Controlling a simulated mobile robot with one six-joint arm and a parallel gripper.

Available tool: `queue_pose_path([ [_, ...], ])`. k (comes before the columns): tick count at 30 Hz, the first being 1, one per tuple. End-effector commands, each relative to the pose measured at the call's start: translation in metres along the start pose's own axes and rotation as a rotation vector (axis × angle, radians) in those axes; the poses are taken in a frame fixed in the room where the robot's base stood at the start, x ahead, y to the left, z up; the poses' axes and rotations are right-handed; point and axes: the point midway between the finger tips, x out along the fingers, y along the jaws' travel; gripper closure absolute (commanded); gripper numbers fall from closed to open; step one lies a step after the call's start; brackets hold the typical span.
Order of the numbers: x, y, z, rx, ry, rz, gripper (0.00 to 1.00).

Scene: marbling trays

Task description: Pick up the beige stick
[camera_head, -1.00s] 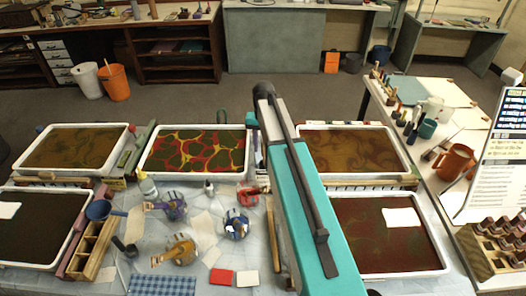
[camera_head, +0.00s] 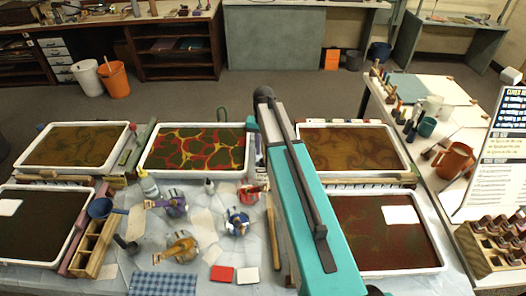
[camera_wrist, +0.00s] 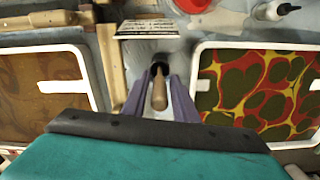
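In the wrist view, a beige stick (camera_wrist: 160,95) with a rounded end, like a wooden handle, points toward the camera, with a dark part at its far end. My gripper (camera_wrist: 161,76) has its two purple-grey fingers on either side of this stick. Whether they touch it is too small to tell. Another long tan stick (camera_head: 273,235) lies on the table just left of my arm in the head view.
A red, yellow and green marbled tray (camera_wrist: 198,124) stands right of the fingers in the wrist view. A brown tray (camera_wrist: 98,100) and a wooden slat (camera_wrist: 111,65) are left. Jars, a white bottle (camera_head: 148,185) and cards crowd the table in the head view.

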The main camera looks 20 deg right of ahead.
Motion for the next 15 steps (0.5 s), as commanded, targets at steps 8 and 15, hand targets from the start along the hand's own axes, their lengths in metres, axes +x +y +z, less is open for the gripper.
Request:
queue_pose_path([
  [8,-0.0001,0.0002,-0.0001,0.0,0.0,0.0,1.0],
  [15,-0.0011,0.0003,-0.0002,0.0,0.0,0.0,1.0],
])
